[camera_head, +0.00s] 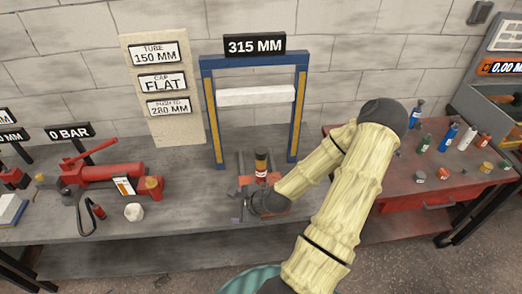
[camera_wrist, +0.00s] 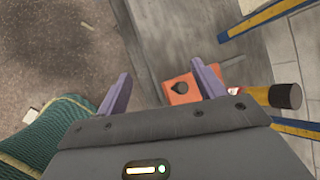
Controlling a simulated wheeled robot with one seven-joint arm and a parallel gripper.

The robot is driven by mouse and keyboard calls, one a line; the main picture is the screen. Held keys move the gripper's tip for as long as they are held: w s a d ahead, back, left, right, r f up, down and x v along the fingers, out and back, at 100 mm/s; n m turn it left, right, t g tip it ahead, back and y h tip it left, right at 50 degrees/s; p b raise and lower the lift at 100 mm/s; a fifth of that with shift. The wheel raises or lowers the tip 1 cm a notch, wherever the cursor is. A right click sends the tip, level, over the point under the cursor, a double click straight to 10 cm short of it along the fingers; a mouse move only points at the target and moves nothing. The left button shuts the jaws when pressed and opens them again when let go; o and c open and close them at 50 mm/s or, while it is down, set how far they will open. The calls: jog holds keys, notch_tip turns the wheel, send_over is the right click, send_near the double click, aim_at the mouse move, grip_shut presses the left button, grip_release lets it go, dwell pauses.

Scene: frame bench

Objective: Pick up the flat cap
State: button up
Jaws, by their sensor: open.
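My gripper (camera_head: 238,210) is low over the front edge of the bench, in front of the blue frame. In the wrist view its two purple fingers (camera_wrist: 160,69) are spread apart with nothing between them. An orange block (camera_wrist: 180,88) with a dark spot or knob on top lies just beyond the right finger. An amber tube with a dark top (camera_wrist: 285,96) stands by it, and also shows in the head view (camera_head: 261,166). Several small round caps (camera_head: 444,174) lie on the red cart, away from my gripper. I cannot tell which one is flat.
The blue frame (camera_head: 207,120) with a white crossbar (camera_head: 256,95) stands behind the tube under a "315 MM" sign. A board (camera_head: 163,125) reads tube 150 mm, cap flat, push to 280 mm. A red pump (camera_head: 110,178) is left. Bottles (camera_head: 449,138) stand on the red cart (camera_head: 400,195).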

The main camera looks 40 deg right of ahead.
jog(key=d+r+m+t+h+p, duration=0.1)
jog(key=d+r+m+t+h, duration=0.1)
jog(key=d+m, duration=0.5)
jog(key=s+d+r+m+t+h+p, duration=0.1)
jog(key=d+r+m+t+h, duration=0.1)
jog(key=d+r+m+h, duration=0.2)
jog(key=d+r+m, duration=0.2)
jog(key=d+m, duration=0.2)
jog(key=shift+s+r+t+h, duration=0.2)
jog(key=shift+t+h, duration=0.1)
jog(key=shift+h, duration=0.1)
jog(key=shift+d+f, duration=0.1)
jog(key=shift+f, duration=0.1)
jog(key=b, duration=0.3)
send_near(260, 151)
jog(key=x, duration=0.5)
jog(key=shift+d, duration=0.1)
